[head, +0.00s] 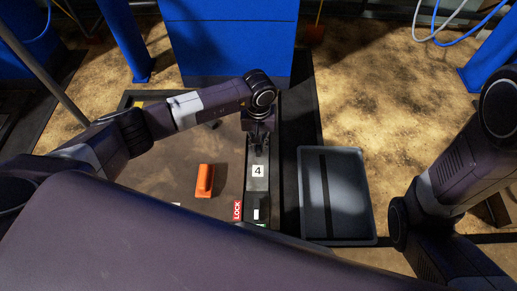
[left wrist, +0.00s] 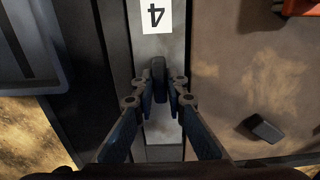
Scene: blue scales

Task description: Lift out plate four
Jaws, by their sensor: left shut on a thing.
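Plate four (head: 256,187) is a long grey metal plate with a white "4" label, lying in the dark strip at the centre of the head view. It also shows in the left wrist view (left wrist: 150,48), with the label upside down. My left gripper (head: 259,147) is over the far part of the plate. In the left wrist view its fingers (left wrist: 160,82) are shut on the plate's dark upright handle (left wrist: 159,68). I cannot tell whether the plate is raised. My right arm comes in at the right; its gripper is out of view.
A grey tray (head: 362,195) stands right of the plate. An orange block-like object (head: 204,181) lies on the brown surface to the left. A red LOCK label (head: 237,210) is beside the plate's near end. A small dark block (left wrist: 263,130) lies nearby. A blue cabinet (head: 228,45) stands behind.

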